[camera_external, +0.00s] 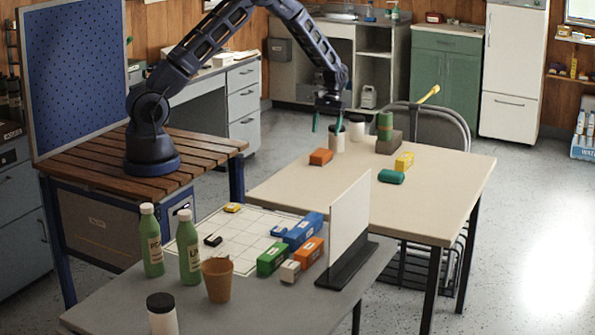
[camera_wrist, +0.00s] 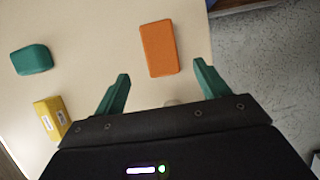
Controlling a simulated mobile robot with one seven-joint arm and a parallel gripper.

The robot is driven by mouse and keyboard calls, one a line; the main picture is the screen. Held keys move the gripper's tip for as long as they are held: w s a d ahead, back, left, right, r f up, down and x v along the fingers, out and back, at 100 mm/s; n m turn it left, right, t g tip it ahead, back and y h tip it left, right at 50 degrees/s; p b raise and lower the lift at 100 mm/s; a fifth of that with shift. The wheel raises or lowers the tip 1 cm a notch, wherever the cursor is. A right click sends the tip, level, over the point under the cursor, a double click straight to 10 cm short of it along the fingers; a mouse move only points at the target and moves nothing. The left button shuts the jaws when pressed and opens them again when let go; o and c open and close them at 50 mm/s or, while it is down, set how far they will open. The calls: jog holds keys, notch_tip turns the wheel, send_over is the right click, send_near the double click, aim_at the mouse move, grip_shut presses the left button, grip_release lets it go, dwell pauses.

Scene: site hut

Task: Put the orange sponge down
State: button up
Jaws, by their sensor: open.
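The orange sponge (camera_external: 321,157) lies flat on the cream table (camera_external: 430,205), near its left edge. In the wrist view the orange sponge (camera_wrist: 159,48) lies ahead of and between the spread fingertips, with nothing touching it. My gripper (camera_external: 327,122) is above the far left part of the cream table, pointing down. In the wrist view my gripper (camera_wrist: 160,88) has its two green fingers wide apart and holds nothing.
A teal block (camera_external: 391,177) and a yellow box (camera_external: 404,161) lie near the sponge. White jars (camera_external: 357,128) and a green can on a brown block (camera_external: 389,144) stand at the back. An upright white panel (camera_external: 349,222) stands on the grey front table.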

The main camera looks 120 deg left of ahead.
jog(key=shift+v, duration=0.85)
jog(key=w+d+r+m+y, duration=0.1)
jog(key=w+d+r+m, duration=0.45)
jog(key=d+r, duration=0.8)
jog(key=w+d+r+m+y, duration=0.2)
jog(key=d+r+m, duration=0.1)
jog(key=d+r, duration=1.2)
jog(key=s+d+r+m+t, duration=0.1)
jog(key=s+d+r+m, duration=0.1)
jog(key=s+d, duration=0.45)
jog(key=s+d+r+m+t+y, duration=0.1)
jog(key=s+d+r+m, duration=0.15)
jog(key=d, duration=0.75)
jog(key=s+d+r+m+t, duration=0.1)
jog(key=s+d+r+m, duration=0.1)
jog(key=s+d, duration=0.45)
jog(key=s+d+f+m+t, duration=0.1)
jog(key=s+d+m, duration=0.2)
jog(key=s+d, duration=0.3)
jog(key=shift+t, duration=0.3)
jog(key=shift+f, duration=0.1)
